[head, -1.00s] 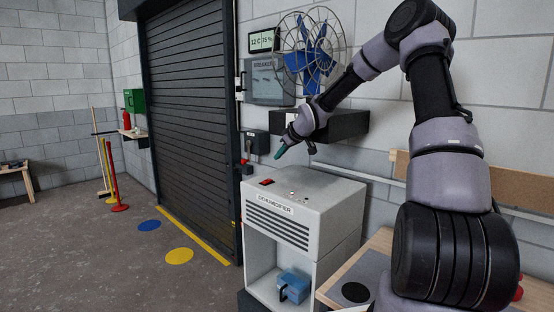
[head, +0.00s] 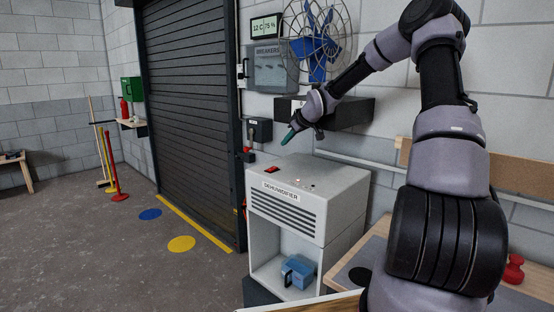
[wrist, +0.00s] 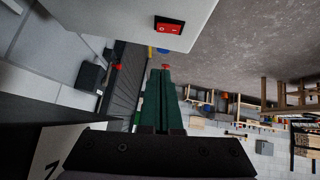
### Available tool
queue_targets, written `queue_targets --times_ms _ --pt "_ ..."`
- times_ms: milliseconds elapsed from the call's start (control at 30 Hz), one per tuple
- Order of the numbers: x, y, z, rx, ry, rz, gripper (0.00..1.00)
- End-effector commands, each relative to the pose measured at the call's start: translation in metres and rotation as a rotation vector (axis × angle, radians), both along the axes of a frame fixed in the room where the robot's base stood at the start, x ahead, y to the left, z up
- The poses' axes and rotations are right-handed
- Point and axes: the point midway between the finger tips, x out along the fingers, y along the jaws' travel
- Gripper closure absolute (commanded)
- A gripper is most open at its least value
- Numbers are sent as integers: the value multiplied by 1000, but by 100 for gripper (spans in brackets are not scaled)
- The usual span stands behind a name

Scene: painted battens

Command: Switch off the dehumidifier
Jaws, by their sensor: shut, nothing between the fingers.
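The dehumidifier (head: 345,190) is a pale grey box with a vented front and a name label. A red rocker switch (head: 272,169) sits on its top near the left front edge, with small round spots to its right. In the wrist view the red switch (wrist: 168,25) shows on the pale panel (wrist: 110,14), ahead of the fingers; which side is pressed is unclear. My gripper (head: 286,140) has slim green fingers, shut and empty. It hangs above and slightly right of the switch, apart from it. The fingers also show in the wrist view (wrist: 160,72).
A dark shelf box (head: 350,113), a caged fan (head: 318,45) and a breaker box (head: 272,70) are on the wall behind. A blue bucket (head: 298,270) sits in the open space below. A workbench (head: 345,285) stands at right; open floor (head: 100,240) lies left.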

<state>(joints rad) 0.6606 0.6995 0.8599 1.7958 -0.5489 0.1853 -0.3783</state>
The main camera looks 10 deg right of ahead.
Motion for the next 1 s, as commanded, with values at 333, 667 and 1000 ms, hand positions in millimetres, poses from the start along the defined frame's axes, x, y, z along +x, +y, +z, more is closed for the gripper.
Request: queue_targets --times_ms 333,667,1000 --pt "33 21 -40 1 2 3 100" --pt "62 33 -90 0 4 0 100" --pt "64 30 -109 -1 0 1 100"
